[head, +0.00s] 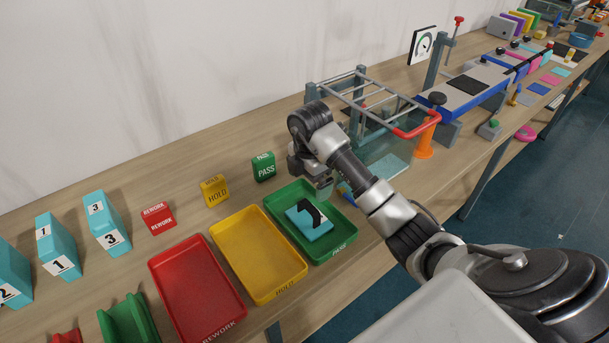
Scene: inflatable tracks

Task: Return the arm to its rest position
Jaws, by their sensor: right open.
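My right arm reaches in from the lower right. Its gripper (321,186) hangs over the far right part of the green PASS tray (343,240), fingers pointing down. It is open, and I see nothing between the fingers. A teal piece with a black mark (302,222) lies in the green tray, a little left of and below the gripper, apart from it. My left gripper is not in view.
The yellow HOLD tray (228,228) and red REWORK tray (176,286) lie to the left. Numbered teal blocks (103,222) stand farther left. A clear guard with a red-handled frame (400,132) stands close behind my arm. An orange post (425,140) is beside it.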

